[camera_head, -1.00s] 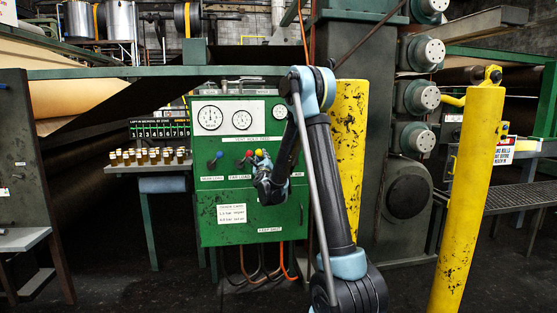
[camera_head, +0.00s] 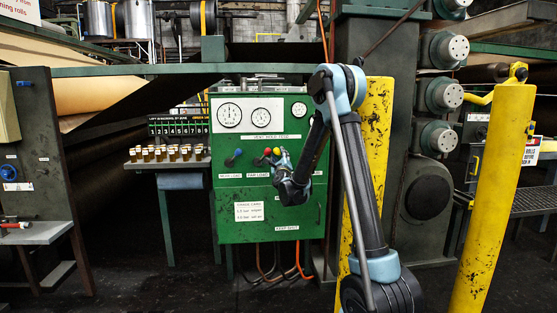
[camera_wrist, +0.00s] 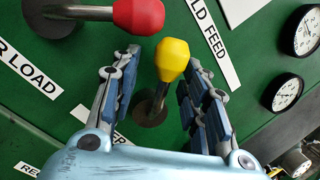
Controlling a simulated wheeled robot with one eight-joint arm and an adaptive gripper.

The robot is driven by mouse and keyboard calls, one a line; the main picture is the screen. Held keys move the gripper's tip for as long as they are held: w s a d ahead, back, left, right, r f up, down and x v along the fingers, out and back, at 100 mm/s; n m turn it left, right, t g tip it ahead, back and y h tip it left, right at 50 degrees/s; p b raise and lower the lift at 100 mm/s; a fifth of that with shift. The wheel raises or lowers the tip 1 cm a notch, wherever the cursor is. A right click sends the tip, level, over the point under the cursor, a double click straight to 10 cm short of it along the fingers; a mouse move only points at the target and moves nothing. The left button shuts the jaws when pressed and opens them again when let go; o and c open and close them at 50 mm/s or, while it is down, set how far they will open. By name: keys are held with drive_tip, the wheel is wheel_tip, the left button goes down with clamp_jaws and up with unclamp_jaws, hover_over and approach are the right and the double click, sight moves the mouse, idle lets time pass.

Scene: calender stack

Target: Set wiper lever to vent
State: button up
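The green panel (camera_head: 300,235) carries a row of levers with coloured knobs: blue (camera_head: 237,152), red (camera_head: 268,151) and yellow (camera_head: 277,151). In the wrist view the yellow-knobbed lever (camera_wrist: 172,60) stands out from the panel on a dark round base. A partly hidden label ending in "ER" lies beside that base. My gripper (camera_wrist: 161,68) is open, with one finger on each side of the yellow knob and a gap to both. The red knob (camera_wrist: 138,15) is just beyond the left fingertip. In the head view my gripper (camera_head: 280,162) partly hides the panel's right side.
Dials (camera_head: 229,115) sit at the panel's top. A shelf of small bottles (camera_head: 168,154) stands left. A yellow post (camera_head: 495,200) stands right, and another yellow pillar (camera_head: 379,130) is behind my arm. Hoses (camera_head: 268,262) hang below the panel.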

drive_tip(key=shift+d, duration=0.1)
drive_tip(key=shift+s, duration=0.15)
drive_tip(key=v, duration=1.1)
drive_tip(key=shift+s+f, duration=0.2)
drive_tip(key=shift+s, duration=0.05)
